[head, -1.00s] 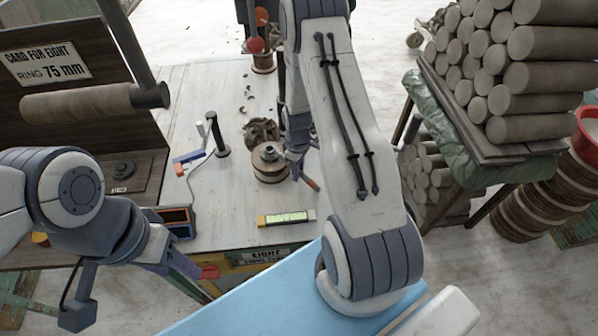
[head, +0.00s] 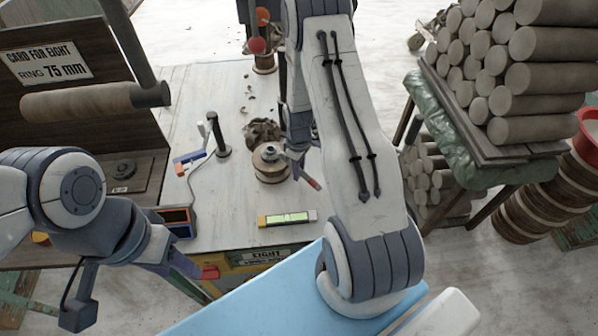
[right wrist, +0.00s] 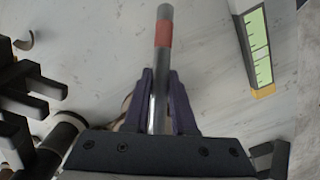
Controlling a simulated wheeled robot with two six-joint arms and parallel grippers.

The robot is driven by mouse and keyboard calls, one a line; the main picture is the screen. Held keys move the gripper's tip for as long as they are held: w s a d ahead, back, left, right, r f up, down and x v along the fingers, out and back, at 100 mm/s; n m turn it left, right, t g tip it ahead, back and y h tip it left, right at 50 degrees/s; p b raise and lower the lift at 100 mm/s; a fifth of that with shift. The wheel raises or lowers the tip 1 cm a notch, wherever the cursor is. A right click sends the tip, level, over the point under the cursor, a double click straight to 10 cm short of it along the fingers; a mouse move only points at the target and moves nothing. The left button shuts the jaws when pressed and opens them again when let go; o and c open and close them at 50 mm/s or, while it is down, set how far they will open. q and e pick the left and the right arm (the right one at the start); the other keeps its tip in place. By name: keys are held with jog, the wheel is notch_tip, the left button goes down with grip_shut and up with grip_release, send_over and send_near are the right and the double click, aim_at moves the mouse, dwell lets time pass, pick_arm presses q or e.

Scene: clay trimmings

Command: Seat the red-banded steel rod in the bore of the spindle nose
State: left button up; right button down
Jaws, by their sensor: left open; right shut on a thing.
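The red-banded steel rod (right wrist: 160,75) is held between the purple fingers of my right gripper (right wrist: 162,92). Its red band (right wrist: 163,34) is near the free end, which points away from the gripper. In the head view the right gripper (head: 296,157) is just right of a round wooden drum with a metal top (head: 270,167), which looks like the spindle nose. The rod's banded end (head: 313,183) slants down to the right, over the table. The bore cannot be made out. My left gripper (head: 188,268) is open and empty at the table's front left.
A green-faced level (head: 287,217) lies on the table's front; it also shows in the right wrist view (right wrist: 257,48). Stacked clay rolls (head: 500,60) stand right.

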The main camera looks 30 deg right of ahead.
jog(key=shift+r, duration=0.5)
jog(key=r, duration=0.1)
jog(key=b, duration=0.1)
jog(key=r, duration=0.1)
jog(key=shift+s+d+r, duration=0.15)
jog(key=shift+d+r, duration=0.1)
jog(key=shift+r, duration=0.1)
jog(key=s+d+r+b, duration=0.2)
jog(key=s+d+r, duration=0.4)
jog(key=s+d, duration=0.1)
jog(key=shift+s+r, duration=0.35)
jog(key=shift+s, duration=0.55)
jog(key=shift+w+a, duration=0.1)
jog(key=w+a+f, duration=0.2)
jog(key=w, duration=0.1)
jog(key=w+a+f+p, duration=0.1)
jog(key=w+a+f, duration=0.1)
jog(key=w+a+f+p, duration=0.1)
jog(key=w+a+f, duration=0.2)
jog(key=shift+w+a, duration=0.1)
jog(key=shift+w, duration=0.25)
jog(key=shift+w+f, duration=0.1)
notch_tip(320, 180, down, 2)
jog(key=shift+f+p, duration=0.1)
jog(key=shift+p, duration=0.45)
jog(key=shift+f+p, duration=0.35)
jog(key=shift+f, duration=0.3)
